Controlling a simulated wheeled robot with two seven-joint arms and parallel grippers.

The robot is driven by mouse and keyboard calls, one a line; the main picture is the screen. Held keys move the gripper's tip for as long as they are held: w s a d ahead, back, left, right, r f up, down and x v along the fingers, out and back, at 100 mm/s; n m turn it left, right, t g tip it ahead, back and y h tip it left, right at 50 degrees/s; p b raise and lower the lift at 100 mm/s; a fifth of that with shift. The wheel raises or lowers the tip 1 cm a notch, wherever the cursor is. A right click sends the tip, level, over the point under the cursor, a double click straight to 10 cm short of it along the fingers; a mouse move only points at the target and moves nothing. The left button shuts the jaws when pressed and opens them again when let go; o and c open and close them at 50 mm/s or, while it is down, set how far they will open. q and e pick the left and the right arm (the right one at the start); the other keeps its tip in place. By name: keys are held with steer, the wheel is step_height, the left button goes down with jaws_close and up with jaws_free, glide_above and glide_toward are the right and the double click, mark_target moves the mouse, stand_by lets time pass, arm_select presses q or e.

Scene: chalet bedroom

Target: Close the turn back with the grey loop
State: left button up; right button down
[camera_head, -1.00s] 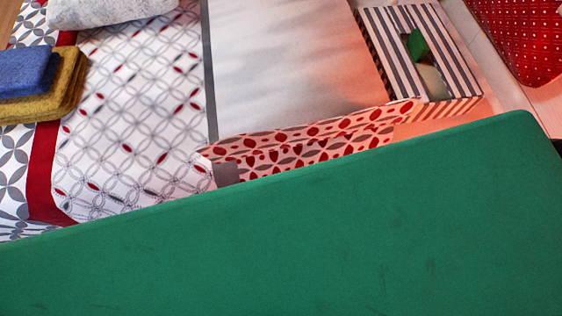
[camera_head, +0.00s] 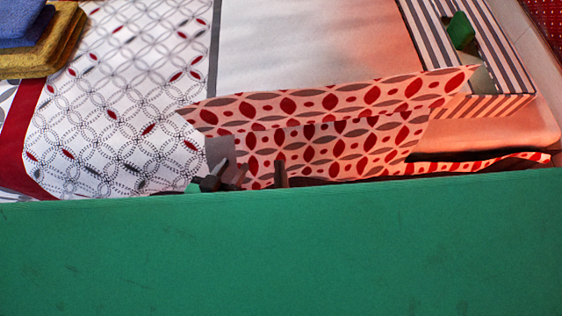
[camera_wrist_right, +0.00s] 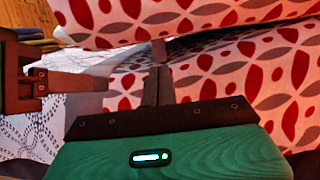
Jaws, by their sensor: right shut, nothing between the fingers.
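The turn back (camera_head: 330,105) is a strip of cloth with red and grey leaf shapes across the middle of the head view. Its upper flap and lower layer show with a crease between them. The grey loop (camera_head: 219,150) is at its left end. My left gripper (camera_head: 213,181) is just below the loop; whether its fingers are around the loop is unclear. It also shows at the left of the wrist view (camera_wrist_right: 75,83). My right gripper (camera_head: 281,174) is right of the loop, before the lower layer. In the wrist view (camera_wrist_right: 158,70) its fingers are shut and empty.
A broad green surface hides the lower head view and most of both arms. A striped box (camera_head: 490,50) with a green item (camera_head: 460,30) stands upper right. Folded blue and yellow cloths (camera_head: 35,40) lie upper left on the patterned bedding (camera_head: 120,90).

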mark_target(277, 143)
steer(key=x, duration=0.8)
steer(key=shift+r, duration=0.1)
